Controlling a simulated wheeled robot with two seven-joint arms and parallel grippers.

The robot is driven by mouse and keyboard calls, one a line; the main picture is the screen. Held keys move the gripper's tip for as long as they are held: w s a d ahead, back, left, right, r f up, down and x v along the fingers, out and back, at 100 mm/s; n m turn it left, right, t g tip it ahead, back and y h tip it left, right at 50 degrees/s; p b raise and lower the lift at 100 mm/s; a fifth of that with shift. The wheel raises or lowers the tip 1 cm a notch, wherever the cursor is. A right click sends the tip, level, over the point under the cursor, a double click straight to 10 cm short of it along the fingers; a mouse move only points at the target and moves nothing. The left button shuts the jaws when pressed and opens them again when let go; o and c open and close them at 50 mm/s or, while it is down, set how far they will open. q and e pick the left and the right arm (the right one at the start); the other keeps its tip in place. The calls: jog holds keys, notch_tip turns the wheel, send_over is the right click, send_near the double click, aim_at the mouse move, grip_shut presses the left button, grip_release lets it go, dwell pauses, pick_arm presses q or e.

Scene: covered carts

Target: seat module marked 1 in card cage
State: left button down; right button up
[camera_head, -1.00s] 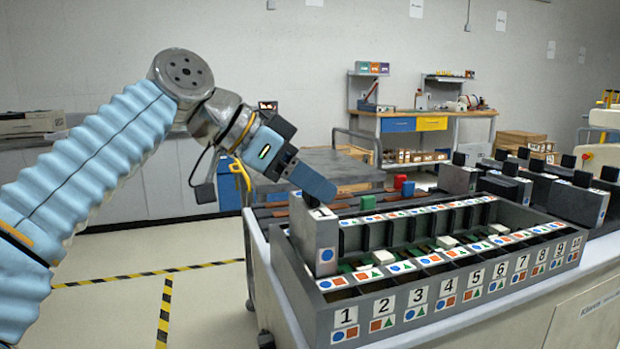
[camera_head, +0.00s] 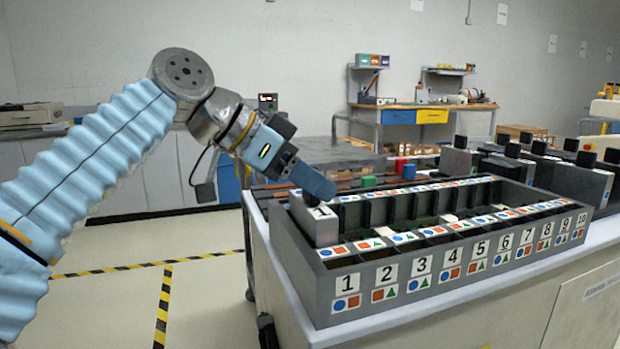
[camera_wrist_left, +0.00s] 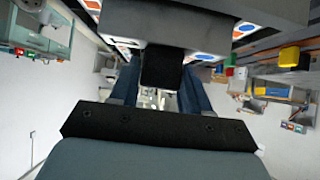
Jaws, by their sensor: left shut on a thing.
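The module marked 1 (camera_head: 318,230) is a grey block with a black knob and a white "1" label on top. It stands upright in the left end column of the card cage (camera_head: 367,292), its lower part hidden behind the symbol strip. Its top still stands above the cage rim. My left gripper (camera_head: 318,190) is shut on the module's black knob from above. In the left wrist view the knob (camera_wrist_left: 162,68) sits between the blue fingers. My right gripper is not in view.
The cage has numbered slots with coloured symbol labels and stands on a white cart (camera_head: 480,318). Several grey modules with black knobs (camera_head: 582,183) stand to its right. Red (camera_head: 409,171) and green (camera_head: 368,181) blocks sit behind it. A workbench (camera_head: 425,106) is farther back.

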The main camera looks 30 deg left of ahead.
pick_arm(q)
jog(key=shift+f, duration=0.1)
jog(key=shift+c, duration=2.3)
grip_release()
jog(key=p+v, duration=0.3)
jog(key=v, duration=1.1)
jog(key=shift+p, duration=0.3)
jog(key=shift+d, duration=0.1)
